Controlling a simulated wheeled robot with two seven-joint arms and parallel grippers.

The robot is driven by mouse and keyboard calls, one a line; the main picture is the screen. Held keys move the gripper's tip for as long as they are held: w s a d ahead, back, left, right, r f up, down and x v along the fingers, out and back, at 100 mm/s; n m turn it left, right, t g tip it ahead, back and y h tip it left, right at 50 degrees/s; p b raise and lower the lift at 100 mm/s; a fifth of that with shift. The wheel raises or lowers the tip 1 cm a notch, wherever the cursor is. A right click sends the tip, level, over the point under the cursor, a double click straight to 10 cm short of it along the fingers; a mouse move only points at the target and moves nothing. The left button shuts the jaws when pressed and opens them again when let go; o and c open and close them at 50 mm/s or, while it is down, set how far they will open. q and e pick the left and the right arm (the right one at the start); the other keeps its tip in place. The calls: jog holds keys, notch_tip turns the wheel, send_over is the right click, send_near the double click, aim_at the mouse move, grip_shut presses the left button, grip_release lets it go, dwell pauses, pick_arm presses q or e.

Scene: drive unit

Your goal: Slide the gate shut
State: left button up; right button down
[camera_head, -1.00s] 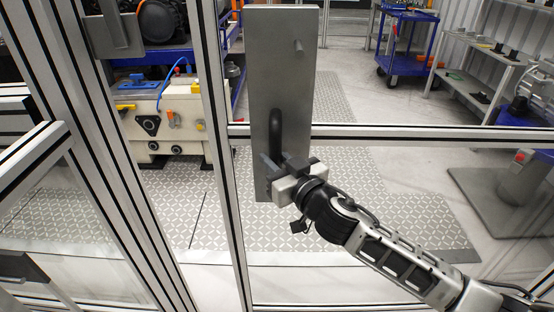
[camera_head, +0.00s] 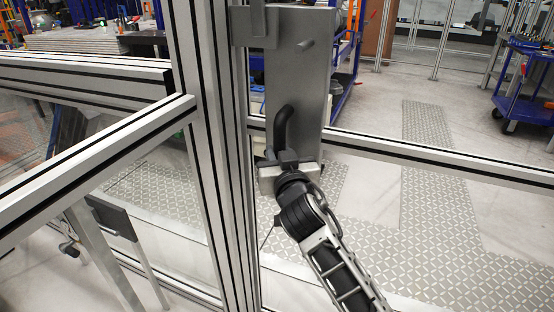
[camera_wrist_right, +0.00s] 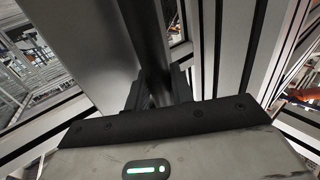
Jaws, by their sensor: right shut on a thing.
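The sliding gate has an aluminium frame with clear panels and a tall grey plate (camera_head: 300,85) that carries a black handle (camera_head: 283,122). The gate's edge stands right up against the fixed frame post (camera_head: 205,120), and I see no gap between them in the head view. My right gripper (camera_head: 287,160) is shut on the lower part of the handle. The handle also shows between the fingers in the right wrist view (camera_wrist_right: 150,50). A smaller grey latch plate (camera_head: 257,25) on the post meets the upper left of the gate's plate. My left gripper is not in view.
Fixed fence rails (camera_head: 90,150) run to the left of the post. Behind the gate lies a patterned floor (camera_head: 375,240). A blue cart (camera_head: 525,85) stands at the far right.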

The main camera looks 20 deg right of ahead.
jog(key=shift+a+r, duration=0.15)
jog(key=shift+a, duration=0.05)
jog(key=c, duration=1.3)
grip_release()
jog(key=shift+w, duration=0.1)
jog(key=shift+o, duration=0.2)
jog(key=shift+w+a, duration=0.1)
jog(key=shift+s+f, duration=0.2)
jog(key=shift+s, duration=0.35)
jog(key=s+b, duration=0.1)
jog(key=s, duration=1)
jog(key=shift+a, duration=0.45)
jog(key=shift+r, duration=0.1)
